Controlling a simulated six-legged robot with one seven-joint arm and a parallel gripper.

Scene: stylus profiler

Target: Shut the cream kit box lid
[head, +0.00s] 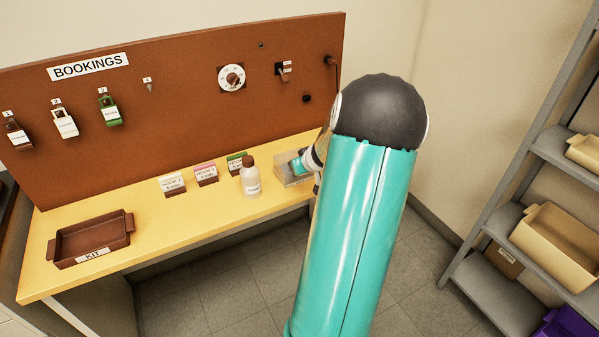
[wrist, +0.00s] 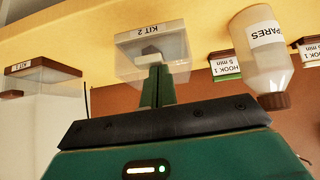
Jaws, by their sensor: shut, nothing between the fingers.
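The cream kit box (wrist: 179,70), labelled KIT 2, is in the upper middle of the wrist view, which is upside down. It has a cream part with the label and a clear, see-through part. In the head view the box (head: 291,181) is at the right end of the bench, partly hidden by my arm. My gripper (wrist: 152,66) is shut and empty, its fingers overlapping the box in the wrist view. In the head view the gripper (head: 299,163) is at the box. I cannot tell whether it touches the lid or how far the lid stands open.
A white bottle (head: 250,178) stands left of the box, beside several small label blocks (head: 206,175). A second box (wrist: 45,75) with brown trim, labelled KIT 1, is near. A brown tray (head: 92,240) sits at the bench's left. The brown board (head: 180,110) stands behind.

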